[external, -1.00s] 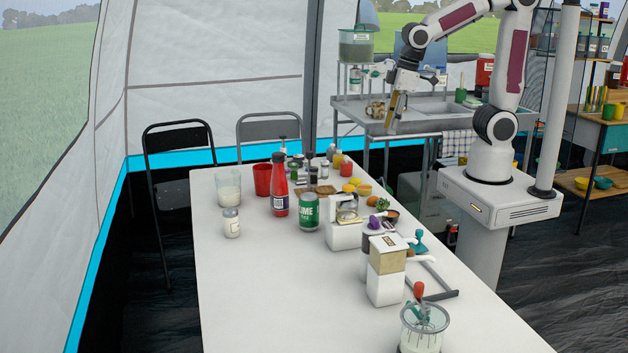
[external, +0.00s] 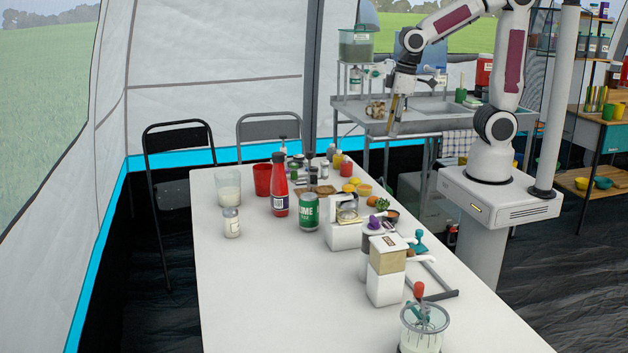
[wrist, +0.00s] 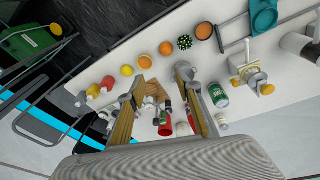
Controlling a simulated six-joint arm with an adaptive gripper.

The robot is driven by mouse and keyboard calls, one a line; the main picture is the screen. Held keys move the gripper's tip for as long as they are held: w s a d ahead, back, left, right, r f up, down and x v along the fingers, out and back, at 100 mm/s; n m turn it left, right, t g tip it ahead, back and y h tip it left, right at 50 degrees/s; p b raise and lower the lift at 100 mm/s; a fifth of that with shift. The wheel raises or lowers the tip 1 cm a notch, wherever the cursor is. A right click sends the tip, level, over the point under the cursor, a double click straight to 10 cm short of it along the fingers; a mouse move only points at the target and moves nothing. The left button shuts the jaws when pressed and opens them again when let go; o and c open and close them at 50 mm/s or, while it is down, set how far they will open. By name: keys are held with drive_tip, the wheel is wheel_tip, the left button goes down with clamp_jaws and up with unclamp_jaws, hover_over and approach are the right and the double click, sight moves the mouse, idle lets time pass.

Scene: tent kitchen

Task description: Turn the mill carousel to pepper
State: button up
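What appears to be the mill carousel (external: 309,170) stands at the far end of the white table, as a cluster of small jars and dark-topped mills; it is too small to read any label. In the wrist view, small jars and a brown wooden piece (wrist: 155,91) show between and beyond my fingers, partly hidden by them. I cannot tell which mill holds pepper. My gripper (external: 393,112) is raised in the air to the right of the cluster, pointing down. In the wrist view its two yellowish fingers (wrist: 163,80) are spread apart with nothing held.
A red bottle (external: 279,186), a green can (external: 309,211), a red cup (external: 262,179) and a glass (external: 228,187) stand near the cluster. Yellow and orange items lie right of it. The table's left front is clear.

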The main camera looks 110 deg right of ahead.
drive_tip(key=w+d+f+h, duration=0.1)
drive_tip(key=w+d+f, duration=0.15)
drive_tip(key=d, duration=0.65)
drive_tip(key=w+d+f+h, duration=0.1)
drive_tip(key=d+f, duration=0.2)
drive_tip(key=d, duration=0.5)
drive_tip(key=w+d+f+h, duration=0.1)
drive_tip(key=w+d+f, duration=0.15)
drive_tip(key=d, duration=0.65)
drive_tip(key=w+d+f+n+t+h, duration=0.1)
drive_tip(key=w+d+f+n+t, duration=0.15)
drive_tip(key=w+d, duration=0.35)
drive_tip(key=w+d+f+n+t, duration=0.1)
drive_tip(key=w+d+f+t, duration=0.2)
drive_tip(key=d, duration=0.5)
drive_tip(key=w+a+n+t+y, duration=0.4)
drive_tip(key=w+a+n+y, duration=0.1)
drive_tip(key=w+a+y, duration=0.15)
drive_tip(key=s+a+r+n+y, duration=0.2)
drive_tip(key=a+y, duration=0.2)
drive_tip(key=a, duration=0.3)
drive_tip(key=s+a+r+n+g+y, duration=0.1)
drive_tip(key=s+a+r+n+y, duration=0.1)
drive_tip(key=a, duration=0.4)
drive_tip(key=shift+a+r+y, duration=0.4)
drive_tip(key=shift+r+y, duration=0.1)
drive_tip(key=shift+y, duration=0.65)
